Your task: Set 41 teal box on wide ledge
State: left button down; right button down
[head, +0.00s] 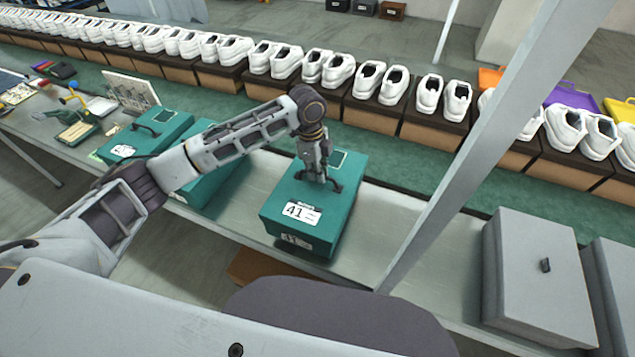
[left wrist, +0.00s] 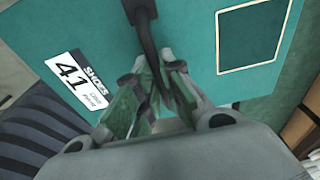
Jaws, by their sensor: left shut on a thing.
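The teal box marked 41 (head: 335,213) sits on the grey ledge (head: 384,204) in the middle of the head view. Its white 41 label faces me, and a dark handle stands on its lid. My left gripper (head: 318,180) is above the lid, shut on that handle. In the left wrist view the fingers (left wrist: 158,85) close around the dark handle (left wrist: 146,30), with the 41 label (left wrist: 80,85) beside it on the teal lid. I cannot tell whether the box touches the ledge or hangs just above it. My right gripper is out of view.
Two more teal boxes, one at the left (head: 145,135) and one partly behind my arm (head: 222,185), share the ledge. A slanted grey post (head: 460,150) stands right of the box. Grey boxes (head: 535,275) are at the right. White shoes on brown boxes line the back.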

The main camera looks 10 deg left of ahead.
aim_at(317, 183)
pick_arm(q)
jog(key=shift+r, duration=0.1)
jog(key=shift+f, duration=2.5)
jog(key=c, duration=1.5)
grip_release()
jog(key=shift+f, duration=0.1)
jog(key=shift+c, duration=0.2)
jog(key=shift+w+a+r+b, duration=0.1)
jog(key=shift+a+r, duration=0.1)
jog(key=shift+r, duration=1.8)
jog(key=shift+s+a+r+b, duration=0.1)
jog(key=shift+a+r, duration=0.15)
jog(key=shift+r, duration=1.8)
jog(key=shift+w+a+r+b, duration=0.1)
jog(key=shift+a+r, duration=0.1)
jog(key=shift+r, duration=1.8)
jog(key=shift+f, duration=0.1)
